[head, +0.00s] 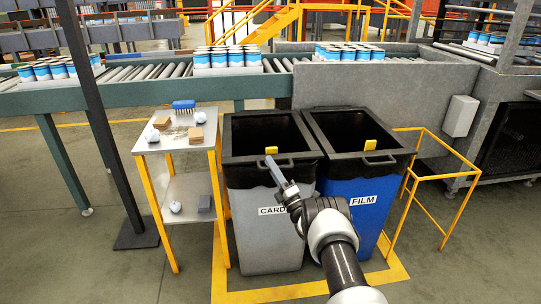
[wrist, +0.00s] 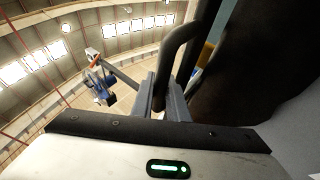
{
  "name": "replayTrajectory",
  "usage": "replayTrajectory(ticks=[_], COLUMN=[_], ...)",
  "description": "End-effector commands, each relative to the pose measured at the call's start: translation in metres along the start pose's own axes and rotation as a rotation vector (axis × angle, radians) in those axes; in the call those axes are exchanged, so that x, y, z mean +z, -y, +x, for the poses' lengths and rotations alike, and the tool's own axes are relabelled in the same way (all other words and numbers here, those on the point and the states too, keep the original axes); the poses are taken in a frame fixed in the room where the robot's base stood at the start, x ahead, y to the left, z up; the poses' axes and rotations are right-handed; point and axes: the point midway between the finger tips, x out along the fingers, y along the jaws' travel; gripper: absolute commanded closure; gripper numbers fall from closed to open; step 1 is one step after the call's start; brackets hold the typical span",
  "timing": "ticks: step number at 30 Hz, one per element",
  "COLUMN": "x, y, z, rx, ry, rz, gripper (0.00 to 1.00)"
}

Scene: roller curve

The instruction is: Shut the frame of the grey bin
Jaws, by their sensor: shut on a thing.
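The grey bin (head: 265,235), its label partly covered by my arm, stands left of the blue bin. Its black frame (head: 243,160) surrounds the open top, looking about level with the blue bin's frame. I cannot tell whether it sits fully down. A dark handle (head: 285,163) projects from the frame's front, near a yellow tab (head: 271,151). My gripper (head: 275,172) reaches up in front of the bin to this handle. In the wrist view the handle (wrist: 180,50) runs down between the fingers (wrist: 165,98), which are shut on it.
The blue bin (head: 350,188), labelled FILM, stands close on the right. A small table (head: 180,141) with a brush and small items stands left, beside a dark post (head: 99,110). A yellow rail (head: 437,185) is at right. A roller conveyor (head: 150,75) with can packs runs behind.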

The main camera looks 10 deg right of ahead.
Motion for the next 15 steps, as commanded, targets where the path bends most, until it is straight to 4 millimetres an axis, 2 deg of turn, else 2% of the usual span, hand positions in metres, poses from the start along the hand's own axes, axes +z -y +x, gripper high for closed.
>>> replayTrajectory(ticks=[12,13,15], x=[-0.0049,-0.0051,-0.0048], y=[0.0020,0.0020,0.0018], z=[-0.0052,-0.0052,-0.0049], rx=[0.006,0.006,0.006], ry=[-0.008,-0.008,-0.007], rz=[0.004,0.004,0.004], gripper=[1.00,0.81,0.69])
